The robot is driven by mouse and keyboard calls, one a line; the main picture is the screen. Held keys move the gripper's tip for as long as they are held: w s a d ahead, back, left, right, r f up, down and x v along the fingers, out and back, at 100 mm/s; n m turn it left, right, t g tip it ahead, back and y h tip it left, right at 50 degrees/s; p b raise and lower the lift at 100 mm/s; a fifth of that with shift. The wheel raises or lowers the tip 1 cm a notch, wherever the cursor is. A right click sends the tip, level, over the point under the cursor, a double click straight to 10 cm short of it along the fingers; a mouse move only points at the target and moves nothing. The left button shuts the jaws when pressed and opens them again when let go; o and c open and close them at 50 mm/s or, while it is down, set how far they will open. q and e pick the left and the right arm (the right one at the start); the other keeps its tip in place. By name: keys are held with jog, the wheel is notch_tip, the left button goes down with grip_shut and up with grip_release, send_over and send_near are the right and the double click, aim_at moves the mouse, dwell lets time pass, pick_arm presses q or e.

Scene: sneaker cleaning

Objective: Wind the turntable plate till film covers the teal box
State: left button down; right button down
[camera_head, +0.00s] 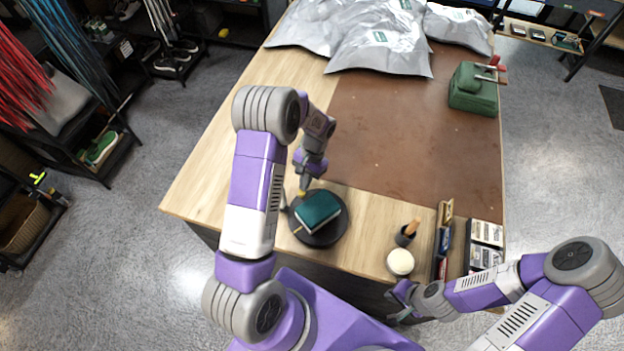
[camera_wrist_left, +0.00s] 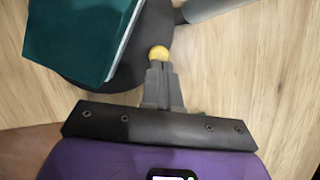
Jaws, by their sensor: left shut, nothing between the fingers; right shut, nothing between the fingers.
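The teal box (camera_head: 317,211) lies on the dark round turntable plate (camera_head: 333,234) near the table's front edge. I see no film on the box's visible faces. The box (camera_wrist_left: 75,40) and plate (camera_wrist_left: 150,30) also show in the left wrist view. A yellow knob (camera_wrist_left: 159,53) stands at the plate's edge, just beyond my left gripper (camera_wrist_left: 160,72); whether they touch I cannot tell. My left gripper (camera_head: 303,185) is shut and empty, pointing down behind the box. My right gripper (camera_head: 394,317) is shut and empty, low by the table's front edge.
A grey cylinder (camera_wrist_left: 215,8) stands close beside the plate. To the right are a brush in a dark cup (camera_head: 406,235), a round cream-coloured item (camera_head: 400,261) and narrow trays (camera_head: 484,247). Silver bags (camera_head: 380,45) and a green case (camera_head: 473,90) lie farther back. The brown mat (camera_head: 420,130) is mostly clear.

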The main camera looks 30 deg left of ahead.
pick_arm(q)
jog(key=shift+s+a+n+h+b, duration=0.2)
jog(key=shift+s+a+n+h, duration=0.1)
jog(key=shift+s+n, duration=0.35)
jog(key=shift+s+a+n+h+b, duration=0.25)
jog(key=shift+s+n, duration=0.2)
jog(key=shift+n, duration=0.3)
jog(key=shift+s+a+n+h, duration=0.25)
jog(key=shift+s+n+h, duration=0.1)
jog(key=shift+s+n, duration=0.65)
jog(key=shift+w, duration=0.1)
